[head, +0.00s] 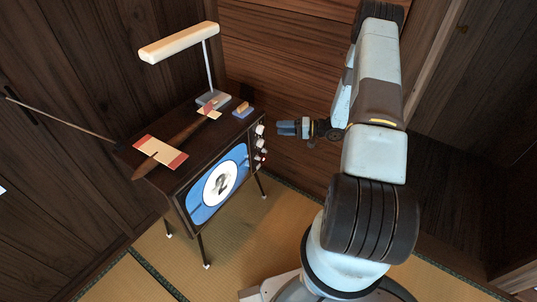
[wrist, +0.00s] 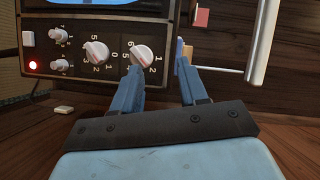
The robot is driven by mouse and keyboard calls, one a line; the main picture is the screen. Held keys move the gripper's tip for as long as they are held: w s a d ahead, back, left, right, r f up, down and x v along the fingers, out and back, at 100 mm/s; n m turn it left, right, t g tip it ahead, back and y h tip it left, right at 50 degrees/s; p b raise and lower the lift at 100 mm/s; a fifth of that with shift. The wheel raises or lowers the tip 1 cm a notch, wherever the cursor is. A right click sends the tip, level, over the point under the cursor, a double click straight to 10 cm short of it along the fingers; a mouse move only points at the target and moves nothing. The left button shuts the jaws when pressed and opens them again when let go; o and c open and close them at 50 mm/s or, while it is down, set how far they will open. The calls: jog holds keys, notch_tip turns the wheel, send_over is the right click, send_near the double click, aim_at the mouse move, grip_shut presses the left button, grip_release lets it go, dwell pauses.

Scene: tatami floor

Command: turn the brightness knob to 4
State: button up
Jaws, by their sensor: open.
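A dark wooden television (head: 180,190) stands on thin legs, its lit screen (head: 218,185) facing front. Its control panel fills the upper left of the wrist view, turned sideways. It has two large white knobs, one (wrist: 97,52) in the middle and one (wrist: 142,55) at the right, each ringed by numbers. Two small white knobs (wrist: 60,35) (wrist: 57,66) sit further left. I cannot tell which is the brightness knob. My gripper (head: 281,128) is open and empty beside the panel. In the wrist view its left fingertip is close to the right large knob; contact is unclear.
On the television lie a model airplane (head: 180,143) and a small yellow-and-blue block (head: 242,109), with a desk lamp (head: 180,43) behind. A red light (wrist: 33,66) and a white button (wrist: 28,38) are on the panel. A wooden wall stands behind; tatami (head: 245,235) lies open in front.

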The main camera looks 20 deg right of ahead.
aim_at(265, 151)
jog(key=s+d+f+m+t+h, duration=0.2)
jog(key=f+t, duration=0.2)
jog(key=f, duration=0.6)
jog(key=s+d+f+m+t+h, duration=0.2)
jog(key=f+m+t, duration=0.1)
jog(key=f, duration=0.7)
jog(key=x, duration=1.3)
jog(key=shift+a+f, duration=0.2)
jog(key=shift+w, duration=0.15)
grip_shut()
